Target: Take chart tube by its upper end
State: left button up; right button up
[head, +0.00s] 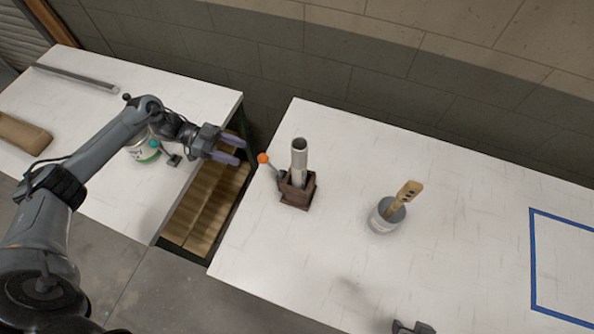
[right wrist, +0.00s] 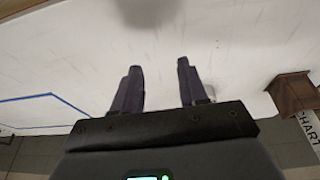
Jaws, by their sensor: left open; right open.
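The chart tube (head: 299,160) is a light grey open-ended tube standing upright in a square brown holder (head: 298,190) on the right table. Its upper end is free and faces up. In the right wrist view the brown holder (right wrist: 293,92) is at the right edge, with a pale tube lettered "CHART" (right wrist: 306,126) partly cut off by the frame. My left gripper (head: 241,150) is open and empty over the gap between the tables, left of the tube and apart from it. My right gripper (right wrist: 158,75) is open and empty, with white tabletop beyond its fingers.
An orange-tipped handle (head: 263,158) leans left from the holder. A grey pot (head: 385,217) with a wooden-handled tool (head: 405,194) stands to the right. Blue tape (head: 533,260) marks an area far right. A can (head: 143,151) and a bar (head: 75,77) are on the left table.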

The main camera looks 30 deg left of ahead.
dwell(0.4)
jog(key=o, duration=0.6)
